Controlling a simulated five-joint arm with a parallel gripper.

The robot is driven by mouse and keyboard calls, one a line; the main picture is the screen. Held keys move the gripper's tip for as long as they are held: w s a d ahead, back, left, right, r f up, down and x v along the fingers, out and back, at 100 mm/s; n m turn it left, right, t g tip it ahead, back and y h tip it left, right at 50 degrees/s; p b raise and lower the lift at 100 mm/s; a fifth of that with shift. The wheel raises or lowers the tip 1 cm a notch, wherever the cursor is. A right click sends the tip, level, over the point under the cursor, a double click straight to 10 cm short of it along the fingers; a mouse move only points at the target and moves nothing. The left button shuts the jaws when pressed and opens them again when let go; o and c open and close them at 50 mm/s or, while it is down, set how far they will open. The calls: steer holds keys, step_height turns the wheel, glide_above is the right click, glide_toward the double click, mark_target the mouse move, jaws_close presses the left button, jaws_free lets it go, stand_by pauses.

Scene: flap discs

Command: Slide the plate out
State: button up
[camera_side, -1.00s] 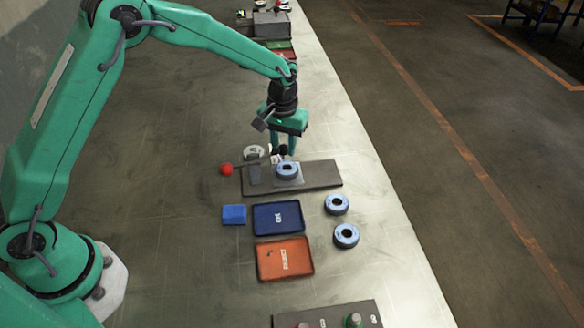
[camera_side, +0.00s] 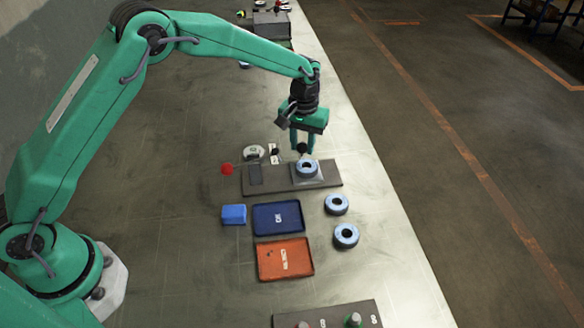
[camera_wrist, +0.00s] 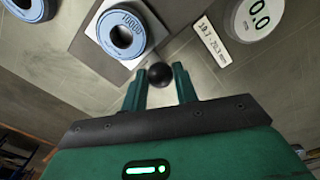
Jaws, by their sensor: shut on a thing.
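The plate (camera_side: 318,181) is a pale metal square on the long grey base (camera_side: 333,175), and it also shows in the wrist view (camera_wrist: 130,64). A blue ring-shaped flap disc (camera_side: 307,168) lies flat on it, and its printed ring fills the upper left of the wrist view (camera_wrist: 122,34). A black ball knob (camera_wrist: 160,75) is at the plate's near corner in the wrist view. My gripper (camera_wrist: 160,78) has its two fingers on either side of this knob and is shut on it. In the side view my gripper (camera_side: 302,147) is just behind the disc.
A round gauge (camera_side: 254,152) reads 0.0 in the wrist view (camera_wrist: 257,15), beside a label card (camera_wrist: 212,42). A red ball (camera_side: 227,169) sits left of the base. Blue OK tray (camera_side: 257,222), orange tray (camera_side: 262,262), blue block (camera_side: 234,214) and two loose discs (camera_side: 337,204) (camera_side: 346,236) lie in front.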

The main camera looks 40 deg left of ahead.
steer(key=shift+w+d, duration=1.15)
steer(key=shift+w, duration=0.1)
steer(key=o, duration=0.8)
steer(key=shift+c, duration=0.2)
steer(key=shift+r, duration=0.1)
step_height(320, 180, up, 8)
